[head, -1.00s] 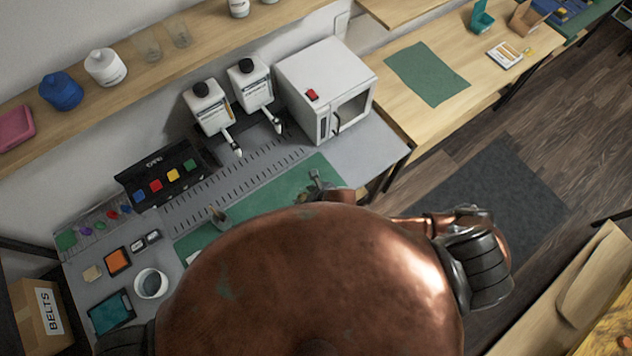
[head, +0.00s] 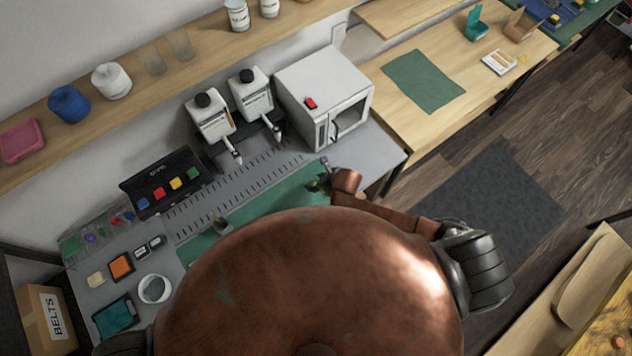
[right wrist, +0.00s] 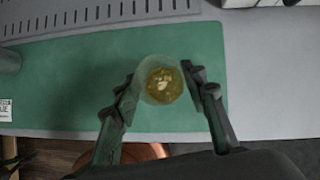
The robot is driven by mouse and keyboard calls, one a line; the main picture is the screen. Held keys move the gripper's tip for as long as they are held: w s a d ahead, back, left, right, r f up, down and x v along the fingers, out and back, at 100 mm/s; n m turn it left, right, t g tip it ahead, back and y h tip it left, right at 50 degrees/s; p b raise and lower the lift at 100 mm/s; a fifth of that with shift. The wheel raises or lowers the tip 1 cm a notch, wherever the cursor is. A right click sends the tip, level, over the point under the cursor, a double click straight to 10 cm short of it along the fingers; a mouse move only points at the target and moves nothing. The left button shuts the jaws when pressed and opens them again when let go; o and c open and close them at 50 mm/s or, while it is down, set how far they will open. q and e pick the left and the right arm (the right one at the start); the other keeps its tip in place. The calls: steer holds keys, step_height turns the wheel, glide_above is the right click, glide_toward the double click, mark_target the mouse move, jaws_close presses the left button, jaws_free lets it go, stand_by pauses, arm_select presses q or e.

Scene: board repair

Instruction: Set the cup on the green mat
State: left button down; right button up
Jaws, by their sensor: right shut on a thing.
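My right gripper (head: 321,181) is over the right end of the long green mat on the grey bench (head: 262,208). In the right wrist view my right gripper (right wrist: 160,76) is shut on a round, see-through cup (right wrist: 164,86) with something yellow-brown inside. The cup is seen from above, with the bench's green mat (right wrist: 60,85) behind it; I cannot tell whether it touches the mat. In the head view the cup is too small to make out clearly. Another green mat (head: 424,81) lies bare on the wooden table. My left gripper is not in view.
A white microwave-like box (head: 322,92) and two white dispensers (head: 210,118) stand behind the bench mat. A small grey object (head: 220,222) stands on that mat. A gap separates bench and wooden table (head: 400,125).

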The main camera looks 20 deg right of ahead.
mark_target(314, 182)
steer(key=shift+w+d+f, duration=0.2)
steer(key=shift+w+f, duration=0.55)
steer(key=shift+f, duration=0.1)
steer(key=shift+w+f, duration=0.1)
steer(key=shift+f, duration=1.6)
steer(key=shift+d+f, duration=0.1)
steer(key=o, duration=1.3)
steer(key=shift+r, duration=0.2)
steer(key=v, duration=1.1)
steer(key=shift+s+r, duration=0.3)
steer(key=shift+d, duration=0.1)
